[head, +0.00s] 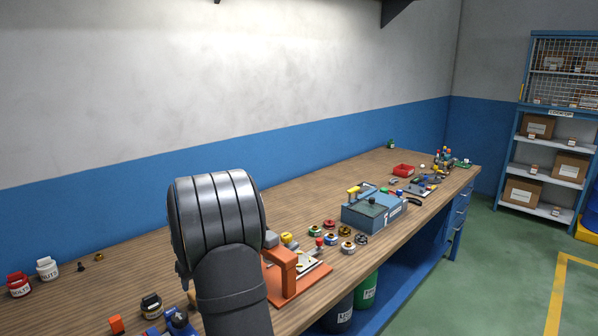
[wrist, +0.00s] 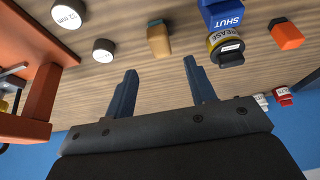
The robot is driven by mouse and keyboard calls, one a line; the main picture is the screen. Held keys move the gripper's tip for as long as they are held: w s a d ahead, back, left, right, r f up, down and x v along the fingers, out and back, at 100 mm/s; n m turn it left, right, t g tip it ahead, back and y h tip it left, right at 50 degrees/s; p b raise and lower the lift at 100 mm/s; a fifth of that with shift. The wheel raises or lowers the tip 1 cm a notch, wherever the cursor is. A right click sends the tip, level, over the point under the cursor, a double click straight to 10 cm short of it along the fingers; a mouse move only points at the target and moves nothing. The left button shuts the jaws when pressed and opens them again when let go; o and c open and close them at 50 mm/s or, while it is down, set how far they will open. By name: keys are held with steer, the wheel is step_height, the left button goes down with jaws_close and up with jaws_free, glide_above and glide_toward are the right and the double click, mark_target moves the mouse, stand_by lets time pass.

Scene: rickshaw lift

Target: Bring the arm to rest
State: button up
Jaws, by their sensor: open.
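My gripper (wrist: 159,66) shows in the wrist view as two blue fingers on a dark grey body. The fingers are spread apart with nothing between them. Bare wooden bench top (wrist: 120,22) lies beyond the fingertips. In the head view my arm rises in the front over the bench (head: 132,262), and my gripper is hidden there.
An orange stand (head: 289,275) is close right of my arm. A grease tin (head: 151,306), orange-and-black block (wrist: 286,34) and blue SHUT-labelled piece (wrist: 222,14) lie near. Labelled cylinders (wrist: 68,14) are left in the wrist view. A blue box (head: 374,210) stands farther right.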

steer(key=x, duration=0.9)
steer(key=shift+w+a+f, duration=0.1)
steer(key=shift+a+f, duration=0.05)
steer(key=shift+f, duration=0.15)
steer(key=shift+w+a+r, duration=0.1)
steer(key=shift+w, duration=0.05)
step_height(320, 180, up, 4)
steer(key=shift+f, duration=0.15)
steer(key=d+r, duration=0.7)
steer(key=d, duration=0.5)
steer(key=s+d+f+m+h, duration=0.1)
steer(key=s+d+f+m, duration=0.15)
steer(key=d, duration=0.45)
steer(key=s+d+f+m+t+h, duration=0.1)
steer(key=s+d+f+m, duration=0.1)
steer(key=s+d+m, duration=0.3)
steer(key=s+d+f+m+h, duration=0.1)
steer(key=d+f+m, duration=0.15)
steer(key=d, duration=0.55)
steer(key=a+r+n, duration=0.2)
steer(key=a, duration=0.7)
steer(key=a+r+n+y, duration=0.1)
steer(key=a+r+n, duration=0.1)
steer(key=a, duration=0.8)
steer(key=shift+r+n, duration=0.4)
steer(key=shift+n, duration=0.1)
steer(key=shift+s+d, duration=0.1)
